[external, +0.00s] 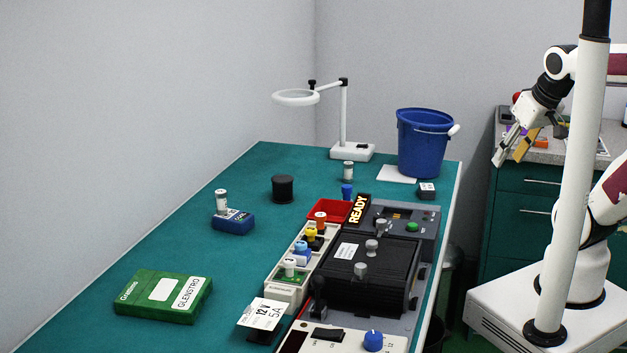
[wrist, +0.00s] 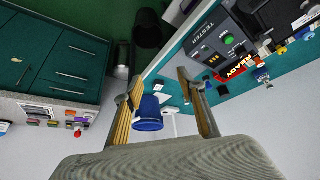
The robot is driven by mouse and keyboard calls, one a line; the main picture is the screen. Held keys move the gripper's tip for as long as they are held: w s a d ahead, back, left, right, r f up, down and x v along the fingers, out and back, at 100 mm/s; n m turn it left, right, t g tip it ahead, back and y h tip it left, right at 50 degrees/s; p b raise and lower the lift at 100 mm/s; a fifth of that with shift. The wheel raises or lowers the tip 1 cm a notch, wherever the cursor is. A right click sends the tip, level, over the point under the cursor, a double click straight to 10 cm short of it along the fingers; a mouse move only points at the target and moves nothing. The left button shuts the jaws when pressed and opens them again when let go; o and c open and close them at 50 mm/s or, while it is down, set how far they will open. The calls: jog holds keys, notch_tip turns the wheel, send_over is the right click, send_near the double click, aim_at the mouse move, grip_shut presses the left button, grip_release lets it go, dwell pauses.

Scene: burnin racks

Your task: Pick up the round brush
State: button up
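I cannot make out a round brush with certainty in either view; the small things on the bench and the side counter are too small to tell. My gripper (external: 514,147) hangs in the air at the right of the external view, in front of the grey side counter. In the wrist view my gripper (wrist: 160,82) has its two fingers wide apart, with nothing between them. The blue bucket shows far beyond the fingers.
The green bench (external: 150,247) holds the blue bucket (external: 422,145), a ring lamp (external: 345,120), a black tester (external: 368,268), a green box (external: 163,297) and a black cylinder (external: 283,189). A side counter (external: 560,157) with small items stands at right. The bench's left middle is fairly clear.

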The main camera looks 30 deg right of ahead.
aim_at(346, 191)
jog(key=w+a+f+n+t, duration=0.2)
jog(key=w, duration=1.1)
jog(key=w+a+f+n+t, duration=0.1)
jog(key=w+f+t, duration=0.15)
jog(key=w, duration=0.95)
jog(key=w+a+f+n+y, duration=0.1)
jog(key=w+a+f+y, duration=0.1)
jog(key=w+a+f, duration=0.1)
jog(key=w+a+f+n+y, duration=0.1)
jog(key=w+a+f+y, duration=0.1)
jog(key=a+f, duration=0.3)
jog(key=w+a+f+n+t+y, duration=0.1)
jog(key=w+a+f+y, duration=0.2)
jog(key=w+a+f, duration=0.1)
jog(key=shift+w+a+f, duration=0.2)
jog(key=shift+a, duration=0.2)
jog(key=shift+w+a+f, duration=0.15)
jog(key=shift+a, duration=0.2)
jog(key=shift+a+f, duration=0.3)
jog(key=shift+a, duration=0.05)
jog(key=shift+x, duration=2.5)
grip_shut()
